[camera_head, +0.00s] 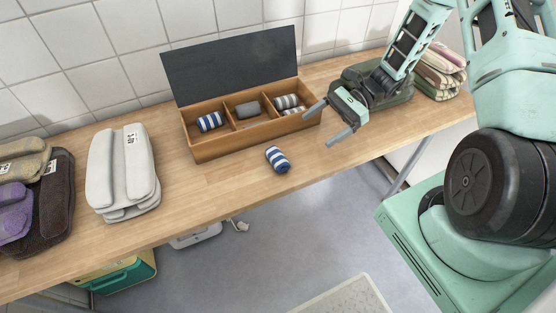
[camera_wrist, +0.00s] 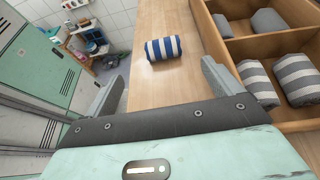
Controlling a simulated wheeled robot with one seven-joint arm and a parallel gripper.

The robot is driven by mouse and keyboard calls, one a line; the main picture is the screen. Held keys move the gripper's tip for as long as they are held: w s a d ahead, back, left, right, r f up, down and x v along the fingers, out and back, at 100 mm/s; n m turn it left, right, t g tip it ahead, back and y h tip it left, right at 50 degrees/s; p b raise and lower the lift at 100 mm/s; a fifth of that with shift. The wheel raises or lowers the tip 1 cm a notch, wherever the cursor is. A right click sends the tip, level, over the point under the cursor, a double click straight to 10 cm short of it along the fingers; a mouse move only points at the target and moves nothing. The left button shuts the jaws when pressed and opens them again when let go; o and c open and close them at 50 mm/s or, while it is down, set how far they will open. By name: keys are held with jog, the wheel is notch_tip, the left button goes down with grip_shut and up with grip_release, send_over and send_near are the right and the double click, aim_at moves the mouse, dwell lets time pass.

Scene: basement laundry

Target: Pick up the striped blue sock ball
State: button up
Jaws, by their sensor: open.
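A blue and white striped sock ball (camera_head: 278,159) lies on the wooden counter, in front of the open sock box. It also shows in the wrist view (camera_wrist: 163,48), beyond and between my fingers. A second blue striped sock ball (camera_head: 210,121) lies in the box's left compartment. My gripper (camera_head: 328,121) is open and empty. In the head view it hangs to the right of the sock ball on the counter, near the box's right end. In the wrist view a clear gap separates the fingers from the sock ball.
The wooden box (camera_head: 215,148) has a raised dark lid (camera_head: 232,63). Its other compartments hold a grey sock ball (camera_head: 248,109) and grey striped ones (camera_head: 287,102). Folded light towels (camera_head: 124,172) lie on the left, dark folded cloth (camera_head: 390,93) behind my gripper. The counter around the sock ball is clear.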

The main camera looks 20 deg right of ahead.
aim_at(282, 153)
jog(key=p+x, duration=0.1)
jog(key=x, duration=0.9)
jog(key=shift+w+p+x, duration=0.15)
jog(key=shift+p+x, duration=0.15)
jog(key=shift+x, duration=0.85)
jog(key=shift+w+p+x, duration=0.15)
jog(key=shift+p+x, duration=0.1)
jog(key=shift+x, duration=0.95)
jog(key=shift+f, duration=0.15)
jog(key=c, duration=1.1)
